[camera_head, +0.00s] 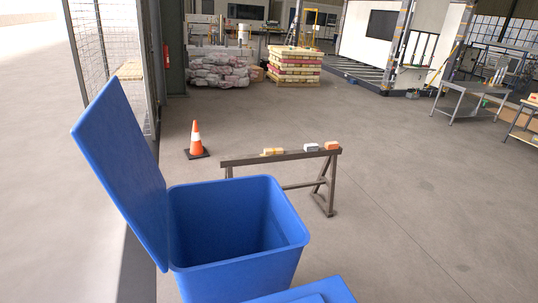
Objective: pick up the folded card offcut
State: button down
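A narrow brown trestle (280,158) stands on the floor just beyond a blue bin. Three small items rest apart along its top. A yellow-tan item (272,151) lies left of the middle, a grey-white block (311,147) is to its right, and an orange item (332,145) is at the right end. The yellow-tan one may be the folded card offcut, but it is too small to tell. My gripper is not in view.
The blue bin (290,240) is empty as far as I see, its lid (118,165) raised at the left. Another blue surface (315,292) is at the bottom edge. An orange cone (196,138) stands left of the trestle. Open floor lies right; tables (470,92) stand far right.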

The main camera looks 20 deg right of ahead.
aim_at(280, 150)
jog(key=z, duration=2.65)
jog(key=i, duration=3.3)
jog(key=u, duration=1.35)
